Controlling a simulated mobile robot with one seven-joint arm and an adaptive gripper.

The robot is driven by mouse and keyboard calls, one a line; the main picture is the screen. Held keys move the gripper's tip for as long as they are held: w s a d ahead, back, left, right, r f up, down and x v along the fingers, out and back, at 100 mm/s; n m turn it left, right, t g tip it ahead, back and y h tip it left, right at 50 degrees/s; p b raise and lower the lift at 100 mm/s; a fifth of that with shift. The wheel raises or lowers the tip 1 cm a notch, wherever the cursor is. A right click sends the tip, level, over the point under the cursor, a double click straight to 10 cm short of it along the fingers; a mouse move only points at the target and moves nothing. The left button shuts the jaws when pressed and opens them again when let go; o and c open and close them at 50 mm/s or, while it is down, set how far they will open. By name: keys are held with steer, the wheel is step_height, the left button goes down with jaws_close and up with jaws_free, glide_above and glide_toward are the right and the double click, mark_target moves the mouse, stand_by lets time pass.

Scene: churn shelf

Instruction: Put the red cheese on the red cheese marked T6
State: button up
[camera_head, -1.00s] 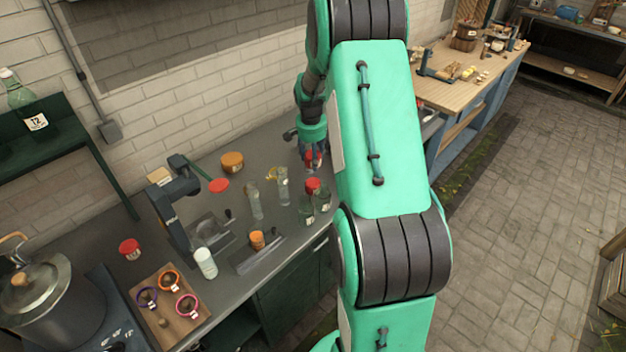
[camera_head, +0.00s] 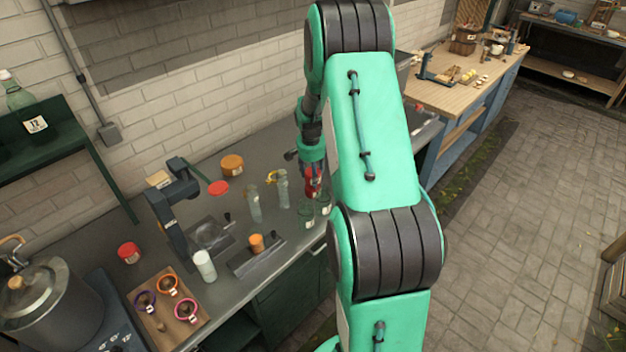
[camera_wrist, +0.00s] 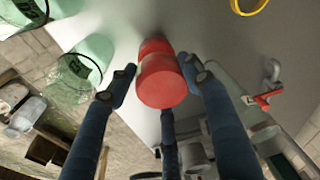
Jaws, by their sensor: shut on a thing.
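In the head view red (camera_head: 311,190) shows at the fingertips, mostly hidden by my gripper. I cannot read a T6 mark.
Clear glass jars (camera_head: 308,214) stand right beside my gripper; one greenish jar (camera_wrist: 76,76) is near a finger. Glass bottles (camera_head: 255,204) stand to the left. A dark press (camera_head: 172,215), an orange round (camera_head: 232,164) and another red round (camera_head: 129,252) are farther left on the counter.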

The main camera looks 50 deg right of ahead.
steer(key=shift+f, duration=1.1)
steer(key=shift+f, duration=0.2)
steer(key=o, duration=1.3)
steer(key=shift+r, duration=0.15)
steer(key=r, duration=0.4)
steer(key=a+r, duration=0.1)
steer(key=r, duration=0.3)
steer(key=r+p, duration=0.1)
steer(key=r, duration=0.3)
steer(key=shift+s+a, duration=0.25)
steer(key=shift+s, duration=0.15)
